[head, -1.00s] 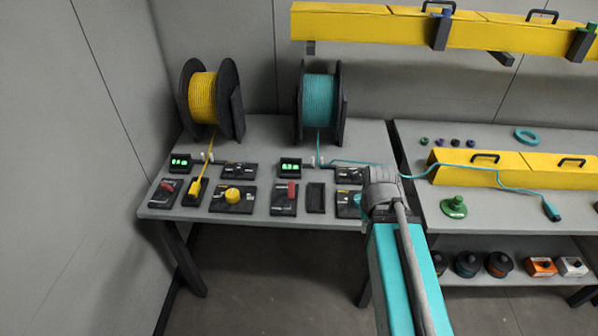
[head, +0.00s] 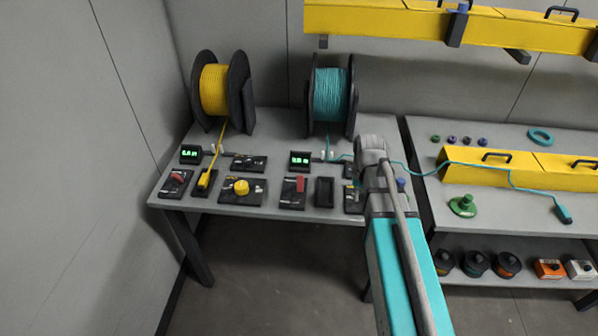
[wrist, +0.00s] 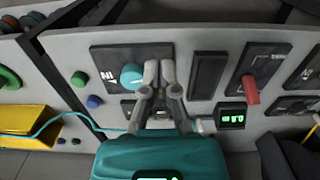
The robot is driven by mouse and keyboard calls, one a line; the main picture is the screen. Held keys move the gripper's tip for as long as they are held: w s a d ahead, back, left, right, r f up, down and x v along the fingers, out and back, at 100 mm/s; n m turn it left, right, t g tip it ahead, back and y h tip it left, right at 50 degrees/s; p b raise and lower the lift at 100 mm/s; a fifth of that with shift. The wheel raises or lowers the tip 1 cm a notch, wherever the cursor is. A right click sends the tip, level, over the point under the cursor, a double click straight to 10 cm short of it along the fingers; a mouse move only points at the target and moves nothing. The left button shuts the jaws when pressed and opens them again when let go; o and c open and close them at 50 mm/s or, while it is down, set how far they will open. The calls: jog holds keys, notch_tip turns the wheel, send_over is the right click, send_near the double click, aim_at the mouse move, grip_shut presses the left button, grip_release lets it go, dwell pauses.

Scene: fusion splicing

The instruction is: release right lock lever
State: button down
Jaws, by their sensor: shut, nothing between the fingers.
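The right red lever (head: 300,184) stands on a black panel at the front of the teal spool's station. It also shows in the wrist view (wrist: 250,90), to the right of my gripper. My gripper (wrist: 159,72) is shut and empty. Its fingertips are over the panel with the teal knob (wrist: 132,76), just right of that knob in the wrist view. An empty black slot block (wrist: 208,80) lies between my gripper and the red lever. In the head view my wrist hides the fingers and most of the knob panel.
A green display (wrist: 231,115) stands near the lever. The teal spool (head: 330,93) and its cable lie behind. The left station has another red lever (head: 175,178), a yellow knob (head: 241,187) and a yellow spool (head: 214,90). A yellow case (head: 470,172) lies on the right table.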

aim_at(300, 184)
jog(key=w+a, duration=1.8)
jog(key=w, duration=0.3)
jog(key=shift+a+r+p, duration=0.3)
jog(key=shift+r, duration=0.05)
jog(key=shift+f, duration=0.1)
notch_tip(300, 184, down, 10)
jog(key=b, duration=1)
jog(key=shift+s, duration=0.15)
jog(key=s, duration=0.1)
jog(key=s+r+p, duration=0.1)
jog(key=shift+s+r, duration=0.25)
jog(key=shift+s, duration=0.1)
jog(key=shift+s+r, duration=0.15)
jog(key=shift+s, duration=0.4)
